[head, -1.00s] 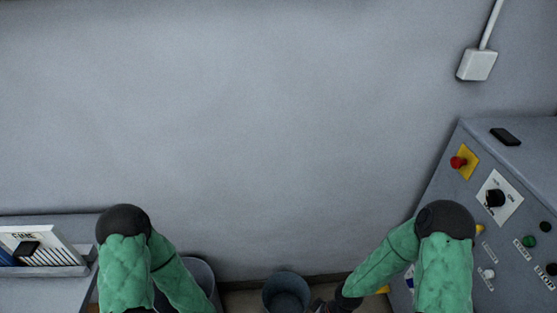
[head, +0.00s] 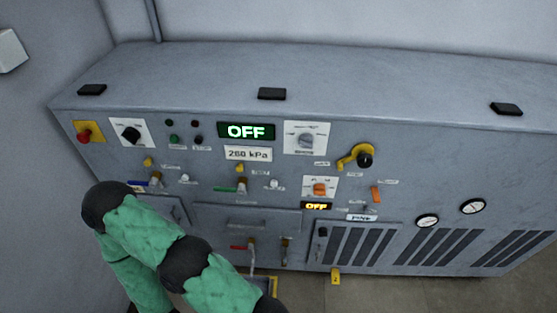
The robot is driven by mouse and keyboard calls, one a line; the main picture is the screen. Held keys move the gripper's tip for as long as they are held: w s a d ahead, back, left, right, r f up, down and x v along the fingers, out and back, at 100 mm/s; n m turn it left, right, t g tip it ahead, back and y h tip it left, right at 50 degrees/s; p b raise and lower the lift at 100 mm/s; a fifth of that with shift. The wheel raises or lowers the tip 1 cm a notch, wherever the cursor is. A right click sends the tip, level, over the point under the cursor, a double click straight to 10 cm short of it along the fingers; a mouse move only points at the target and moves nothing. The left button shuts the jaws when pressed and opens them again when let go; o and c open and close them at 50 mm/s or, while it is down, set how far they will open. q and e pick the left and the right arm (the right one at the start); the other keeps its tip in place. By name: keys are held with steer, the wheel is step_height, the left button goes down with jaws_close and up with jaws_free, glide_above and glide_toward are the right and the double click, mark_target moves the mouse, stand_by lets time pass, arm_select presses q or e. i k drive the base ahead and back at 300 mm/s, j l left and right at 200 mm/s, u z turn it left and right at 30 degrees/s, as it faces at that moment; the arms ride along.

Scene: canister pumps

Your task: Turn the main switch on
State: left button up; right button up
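A grey control cabinet fills the view. At its upper left is a black rotary knob (head: 131,132) on a white plate, beside a red mushroom button (head: 84,137) on a yellow plate. A grey rotary knob (head: 306,141) sits on another white plate, and an orange one (head: 319,189) on a third. A yellow-and-black rotary handle (head: 362,157) is further right. The labels are too small to read, so I cannot tell for certain which is the main switch. A green display (head: 246,131) reads OFF. My green arm covers the lower left; neither gripper shows.
An amber display (head: 316,206) also reads OFF, and a label below the green one reads 268 kPa. Black blocks (head: 272,94) lie on the cabinet top. Floor shows at the bottom.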

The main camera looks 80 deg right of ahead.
mark_target(131, 135)
steer(key=k+z, duration=0.3)
steer(key=k+l+z, duration=0.15)
steer(key=k+z, duration=0.15)
steer(key=j+z, duration=0.1)
steer(key=z, duration=0.75)
steer(key=k+j+z, duration=0.1)
steer(key=z, duration=0.7)
steer(key=k+j+z, duration=0.1)
steer(key=z, duration=0.35)
steer(key=k+j+z, duration=0.15)
steer(key=k, duration=0.7)
steer(key=u, duration=0.6)
steer(key=i+j+u, duration=0.5)
steer(key=u, duration=0.2)
steer(key=i+j+u, duration=0.35)
steer(key=i, duration=0.35)
